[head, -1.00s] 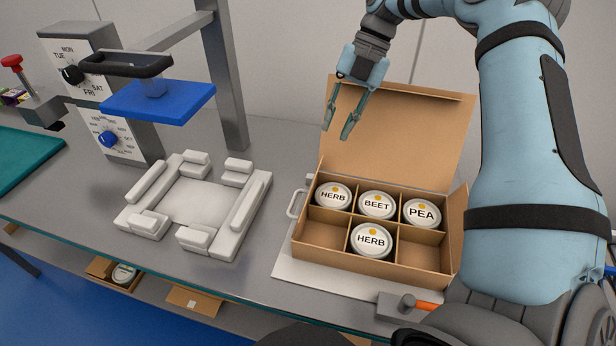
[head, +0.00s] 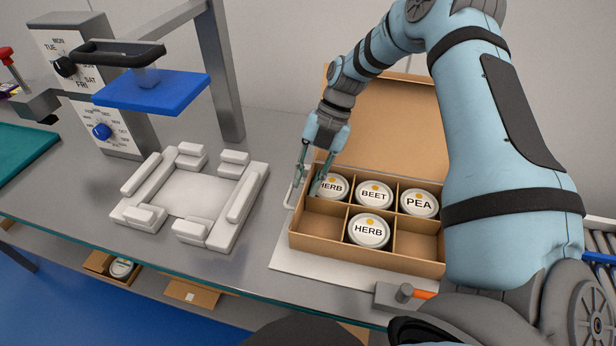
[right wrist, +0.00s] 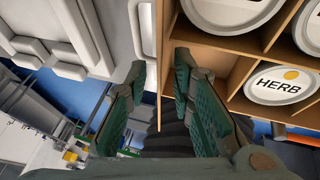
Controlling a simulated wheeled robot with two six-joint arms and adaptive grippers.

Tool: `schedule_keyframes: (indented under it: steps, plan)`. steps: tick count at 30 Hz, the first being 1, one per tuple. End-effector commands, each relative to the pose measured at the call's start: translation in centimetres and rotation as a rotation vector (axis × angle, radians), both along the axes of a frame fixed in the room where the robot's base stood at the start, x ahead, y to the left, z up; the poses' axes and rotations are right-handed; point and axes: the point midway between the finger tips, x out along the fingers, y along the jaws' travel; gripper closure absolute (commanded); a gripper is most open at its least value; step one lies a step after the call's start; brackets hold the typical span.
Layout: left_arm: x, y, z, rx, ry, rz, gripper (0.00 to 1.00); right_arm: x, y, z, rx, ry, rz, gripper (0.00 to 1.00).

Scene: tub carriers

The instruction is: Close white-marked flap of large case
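The large case (head: 430,265) is an open cardboard box with six compartments. My right gripper (head: 308,190) is open and points down at the case's left edge. In the right wrist view its fingers (right wrist: 160,66) stand apart, with the cardboard side wall (right wrist: 167,30) between them. My left gripper is not in view.
A pale board with a white handle (head: 288,196) lies under the case. A hammer-like tool (head: 405,294) lies at its front right. A white fixture (head: 195,198) stands left, below a blue press plate (head: 150,93). Small boxes (head: 188,294) sit on the lower shelf.

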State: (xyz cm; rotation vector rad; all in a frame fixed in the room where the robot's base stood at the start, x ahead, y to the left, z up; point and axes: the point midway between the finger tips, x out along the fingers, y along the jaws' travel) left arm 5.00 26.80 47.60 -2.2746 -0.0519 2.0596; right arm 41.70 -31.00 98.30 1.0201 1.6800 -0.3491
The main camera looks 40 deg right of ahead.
Motion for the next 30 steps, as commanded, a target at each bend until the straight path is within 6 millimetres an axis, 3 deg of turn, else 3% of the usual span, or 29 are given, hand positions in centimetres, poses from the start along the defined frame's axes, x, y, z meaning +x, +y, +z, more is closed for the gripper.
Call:
schedule_keyframes:
  steps: [1, 4, 16, 30]
  plan:
    - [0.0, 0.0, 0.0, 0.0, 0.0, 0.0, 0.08, 0.0, 0.0, 0.0, 0.0, 0.0, 0.0, 0.87]
    - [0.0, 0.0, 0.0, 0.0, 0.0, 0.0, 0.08, 0.0, 0.0, 0.0, 0.0, 0.0, 0.0, 1.0]
    - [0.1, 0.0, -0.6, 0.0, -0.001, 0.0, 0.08, -0.1, -0.1, -0.1, 0.016, -0.019, -0.002, 1.0]
    - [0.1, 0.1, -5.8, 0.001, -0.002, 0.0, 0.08, -1.1, -0.9, -1.1, 0.189, -0.243, -0.004, 1.0]
